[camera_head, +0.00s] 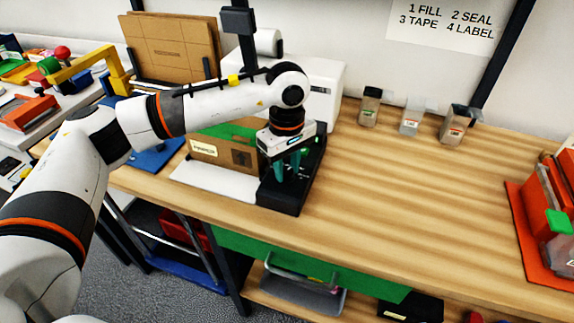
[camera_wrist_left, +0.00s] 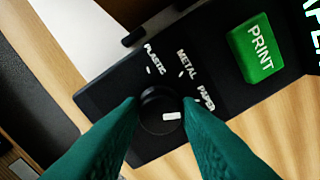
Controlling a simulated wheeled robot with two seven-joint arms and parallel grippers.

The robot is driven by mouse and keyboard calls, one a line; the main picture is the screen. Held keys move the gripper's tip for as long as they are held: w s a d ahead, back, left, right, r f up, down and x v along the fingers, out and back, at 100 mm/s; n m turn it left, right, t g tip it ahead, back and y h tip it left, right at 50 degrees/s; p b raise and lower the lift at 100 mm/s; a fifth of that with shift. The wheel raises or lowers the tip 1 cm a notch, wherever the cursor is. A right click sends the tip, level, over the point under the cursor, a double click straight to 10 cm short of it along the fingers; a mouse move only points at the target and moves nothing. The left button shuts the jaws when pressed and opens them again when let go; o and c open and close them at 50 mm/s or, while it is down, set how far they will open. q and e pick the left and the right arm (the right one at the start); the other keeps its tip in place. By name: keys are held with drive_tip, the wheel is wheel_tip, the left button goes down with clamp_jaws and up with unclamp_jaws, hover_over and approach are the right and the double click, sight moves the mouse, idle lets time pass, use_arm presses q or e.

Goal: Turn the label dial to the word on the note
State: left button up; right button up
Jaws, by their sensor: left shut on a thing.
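My left gripper (camera_head: 290,170) reaches down over the black label unit (camera_head: 283,192). In the left wrist view its two green fingers (camera_wrist_left: 163,118) are shut on the black round dial (camera_wrist_left: 152,97), one on each side. A white mark on the dial sits at its lower right. The words PLASTIC (camera_wrist_left: 155,60), METAL (camera_wrist_left: 187,63) and PAPER (camera_wrist_left: 206,98) stand around the dial. The mark's side is nearest PAPER, but I cannot tell its exact aim. A small pale note (camera_head: 203,147) on the cardboard box is too small to read. My right gripper is not in view.
A green PRINT button (camera_wrist_left: 257,48) is beside the dial words. Large cut-off letters show at the wrist view's right edge. A white machine (camera_head: 318,85) stands behind my arm.

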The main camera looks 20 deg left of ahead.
sight(287, 170)
use_arm(q)
drive_tip(key=o, duration=1)
drive_tip(key=shift+c, duration=0.2)
wheel_tip(287, 170, up, 12)
drive_tip(key=b, duration=0.1)
